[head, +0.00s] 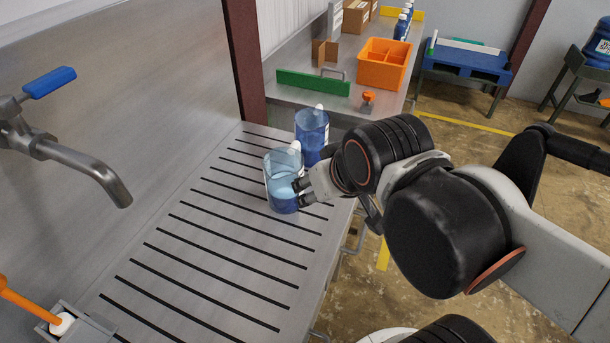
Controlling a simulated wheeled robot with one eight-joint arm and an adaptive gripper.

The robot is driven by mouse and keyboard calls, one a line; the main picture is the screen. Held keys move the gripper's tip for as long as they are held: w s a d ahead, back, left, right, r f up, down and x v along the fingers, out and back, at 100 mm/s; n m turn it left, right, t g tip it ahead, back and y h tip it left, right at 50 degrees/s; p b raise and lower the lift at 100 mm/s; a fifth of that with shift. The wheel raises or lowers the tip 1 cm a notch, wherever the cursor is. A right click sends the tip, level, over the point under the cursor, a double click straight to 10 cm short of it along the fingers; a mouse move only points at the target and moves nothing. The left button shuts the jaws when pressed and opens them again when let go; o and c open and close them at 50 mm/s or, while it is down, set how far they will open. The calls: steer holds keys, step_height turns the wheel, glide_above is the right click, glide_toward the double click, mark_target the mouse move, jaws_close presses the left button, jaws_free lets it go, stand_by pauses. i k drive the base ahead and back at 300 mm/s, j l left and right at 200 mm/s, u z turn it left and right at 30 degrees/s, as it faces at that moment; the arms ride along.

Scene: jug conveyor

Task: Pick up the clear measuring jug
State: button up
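The clear measuring jug (280,172) stands upright on the slotted metal counter near its right edge. It looks bluish and see-through, with a deeper blue in its lower part. A second, darker blue jug (311,126) stands just behind it and to the right. My gripper (299,191) is at the right side of the clear jug, at about its middle height. Its fingertips overlap the jug's right wall in the picture. I cannot tell whether they touch it, and the gap between the fingers is too small to judge.
A steel tap with a blue lever (50,82) reaches over the counter at the left. An orange-handled item (30,304) is at the lower left. A red-brown post (243,60) rises behind the counter. The counter's front part is clear.

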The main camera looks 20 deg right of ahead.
mark_target(281, 165)
steer(key=u, duration=1.15)
steer(key=z, duration=1.15)
steer(key=k+l+z, duration=0.1)
steer(key=l+z, duration=0.7)
steer(key=k+l, duration=0.05)
